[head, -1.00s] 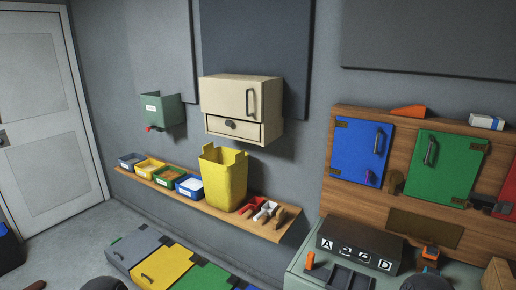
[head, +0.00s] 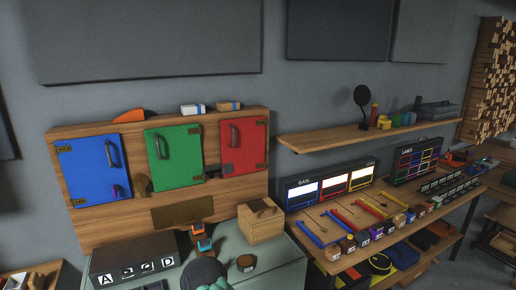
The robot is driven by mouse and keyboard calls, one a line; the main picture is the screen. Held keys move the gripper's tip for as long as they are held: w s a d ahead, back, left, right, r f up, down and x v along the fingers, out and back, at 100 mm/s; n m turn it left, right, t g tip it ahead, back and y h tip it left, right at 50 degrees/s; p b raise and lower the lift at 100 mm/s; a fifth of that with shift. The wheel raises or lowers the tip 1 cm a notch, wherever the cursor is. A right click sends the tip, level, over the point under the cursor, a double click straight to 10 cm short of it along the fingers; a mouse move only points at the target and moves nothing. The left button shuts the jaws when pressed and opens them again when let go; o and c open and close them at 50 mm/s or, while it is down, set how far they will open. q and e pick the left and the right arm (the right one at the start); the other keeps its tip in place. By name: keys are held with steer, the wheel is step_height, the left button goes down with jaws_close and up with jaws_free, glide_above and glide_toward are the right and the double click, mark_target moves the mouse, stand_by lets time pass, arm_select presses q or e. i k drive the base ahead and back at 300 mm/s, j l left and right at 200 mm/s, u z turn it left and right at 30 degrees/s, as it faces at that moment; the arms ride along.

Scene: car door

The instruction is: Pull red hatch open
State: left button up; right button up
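The red hatch (head: 250,158) is the right one of three coloured doors on a wooden wall panel (head: 110,222). It appears closed, flush with the panel. It has a dark upright handle (head: 234,137) near its upper left and dark hinge plates on its right side. A dark fitting (head: 213,172) sits at its lower left edge. Neither of my grippers can be made out in the head view. A dark rounded shape (head: 205,272) shows at the bottom edge, and I cannot tell what it is.
The blue door (head: 90,170) and green door (head: 172,170) beside it appear closed. A grey-green bench (head: 285,262) stands below with a wooden box (head: 261,220) and a black lettered box (head: 128,262). A long tool table (head: 400,225) and shelf (head: 350,138) extend right.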

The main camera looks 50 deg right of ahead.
mark_target(243, 140)
steer(key=z, duration=1.65)
